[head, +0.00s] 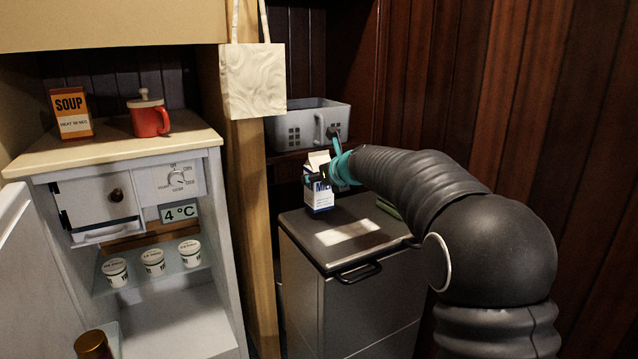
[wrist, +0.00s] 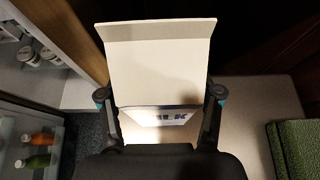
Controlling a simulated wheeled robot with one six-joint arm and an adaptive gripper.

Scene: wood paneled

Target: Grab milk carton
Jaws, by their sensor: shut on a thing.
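The milk carton (head: 318,192) is white and blue and upright at the left part of the grey cabinet top. In the head view I cannot tell whether its base touches the top. My gripper (head: 331,176), with teal parts, is at the carton's upper part, and my dark arm reaches in from the right. In the wrist view the carton (wrist: 157,65) fills the middle, with part of the word MILK showing. My gripper's fingers (wrist: 160,108) are on its left and right sides, shut on it. The carton's far side is hidden.
The grey cabinet (head: 345,225) has a dark handle. A green item (wrist: 296,148) lies on its right part. A grey basket (head: 308,124) stands on a shelf behind. A wooden post (head: 257,220) and the open fridge (head: 170,285) with several cups are at left. Soup box (head: 72,113) and red mug (head: 149,119) sit above.

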